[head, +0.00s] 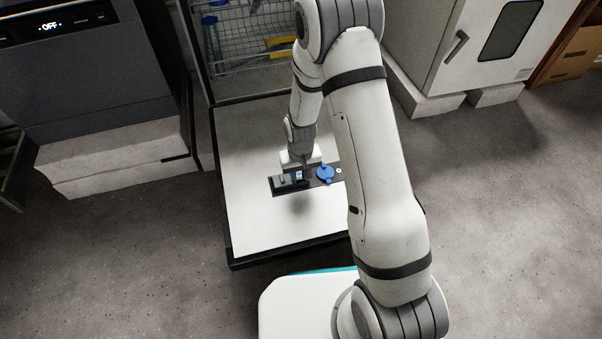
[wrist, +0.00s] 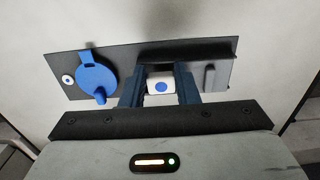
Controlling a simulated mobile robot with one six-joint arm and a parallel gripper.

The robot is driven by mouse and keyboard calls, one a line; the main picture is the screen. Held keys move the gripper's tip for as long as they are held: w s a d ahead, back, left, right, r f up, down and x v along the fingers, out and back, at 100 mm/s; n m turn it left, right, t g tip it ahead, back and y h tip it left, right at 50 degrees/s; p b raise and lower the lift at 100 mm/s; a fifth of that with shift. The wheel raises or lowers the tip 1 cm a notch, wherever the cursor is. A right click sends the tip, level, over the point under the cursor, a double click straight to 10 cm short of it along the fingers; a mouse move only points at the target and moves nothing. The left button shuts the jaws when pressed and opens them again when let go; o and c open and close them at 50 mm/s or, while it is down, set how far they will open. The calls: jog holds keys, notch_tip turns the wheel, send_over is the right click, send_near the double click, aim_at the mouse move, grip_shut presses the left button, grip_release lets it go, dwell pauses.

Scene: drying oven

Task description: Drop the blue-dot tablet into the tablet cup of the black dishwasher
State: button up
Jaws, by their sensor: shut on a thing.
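The blue-dot tablet (wrist: 161,86) is a small white block with a blue dot on its face. My gripper (wrist: 160,78) is shut on it, with one dark finger on each side; it also shows in the head view (head: 302,168). The tablet is over the dark dispenser panel (wrist: 225,50) on the white inside of the lowered, black-edged dishwasher door (head: 250,225). A dark recess, apparently the tablet cup (wrist: 170,68), lies behind the tablet, partly hidden by it and the fingers. I cannot tell whether the tablet touches it.
A blue round cap (wrist: 95,78) is on the panel left of my gripper, and a grey raised slider (wrist: 214,75) is on its right. In the head view, a wire rack (head: 240,50) stands behind the door, a dark appliance reading OFF (head: 80,75) left, a white oven (head: 470,45) right.

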jog(key=o, duration=1)
notch_tip(320, 180, up, 8)
jog(key=p, duration=0.3)
jog(key=shift+d+f, duration=0.1)
